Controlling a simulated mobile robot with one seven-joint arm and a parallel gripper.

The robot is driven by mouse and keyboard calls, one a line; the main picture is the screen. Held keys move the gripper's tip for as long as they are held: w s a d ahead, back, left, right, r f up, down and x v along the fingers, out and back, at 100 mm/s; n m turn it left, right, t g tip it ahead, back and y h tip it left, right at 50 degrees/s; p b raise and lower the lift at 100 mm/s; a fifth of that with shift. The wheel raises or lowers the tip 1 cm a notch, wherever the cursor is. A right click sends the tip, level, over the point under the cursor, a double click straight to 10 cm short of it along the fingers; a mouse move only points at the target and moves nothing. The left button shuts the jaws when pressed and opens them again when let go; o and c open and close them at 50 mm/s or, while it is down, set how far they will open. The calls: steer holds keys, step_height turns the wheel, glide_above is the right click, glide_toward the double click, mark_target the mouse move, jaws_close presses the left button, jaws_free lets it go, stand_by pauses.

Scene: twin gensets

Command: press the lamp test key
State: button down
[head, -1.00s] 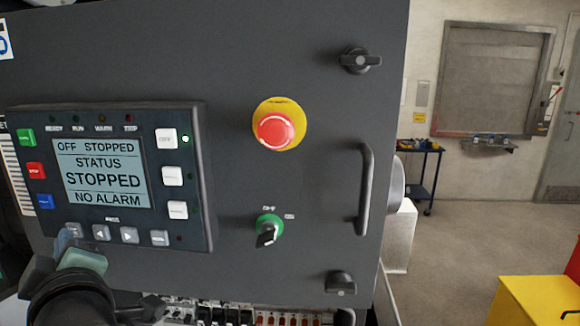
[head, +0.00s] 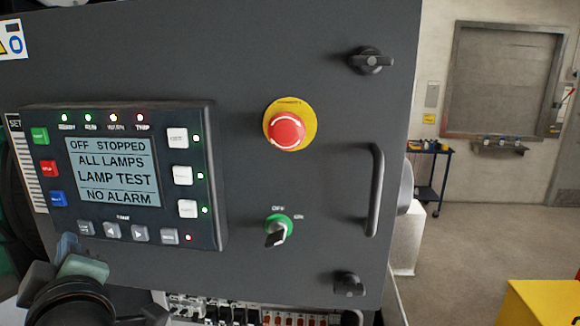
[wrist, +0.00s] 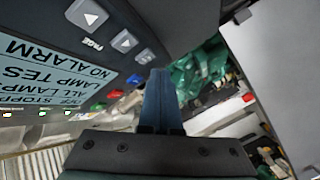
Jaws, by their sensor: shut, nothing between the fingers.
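The grey control panel (head: 200,235) is on the dark cabinet door. Its screen (head: 112,172) reads OFF STOPPED, ALL LAMPS, LAMP TEST, NO ALARM. The lamp row (head: 103,118) is lit, as are small lamps beside the right-hand keys. The lamp test key (head: 86,228) is leftmost in the bottom row, beside the page arrows. My gripper (head: 69,243) is shut and empty at the panel's lower left, just below that key. In the wrist view my blue fingertips (wrist: 159,73) are at the lamp test key (wrist: 146,56); I cannot tell whether they touch it.
A red emergency stop (head: 288,130) on a yellow base, a green selector switch (head: 278,228) and a door handle (head: 376,190) stick out right of the panel. Breakers (head: 250,315) show below the door. Open floor lies to the right.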

steer(key=s, duration=0.6)
steer(key=shift+a, duration=0.25)
stand_by(0.6)
steer(key=w+d+r+m+t+h+b, duration=0.2)
steer(key=d+r+m+t, duration=0.25)
steer(key=d, duration=0.35)
steer(key=w+d+r+m+t+h+b, duration=0.2)
steer(key=d+r+m+t, duration=0.25)
steer(key=d, duration=0.35)
steer(key=s+d+r+m+t+h+b, duration=0.1)
steer(key=s+d+r+m+t+h, duration=0.1)
steer(key=d, duration=0.5)
steer(key=s+d+r+m+t+h+b, duration=0.1)
steer(key=s+d+r+m+t+h, duration=0.2)
steer(key=s+d+r+m+h, duration=0.2)
steer(key=shift+d+r+m+b, duration=0.35)
steer(key=shift+d+r+m, duration=0.55)
steer(key=shift+m, duration=0.1)
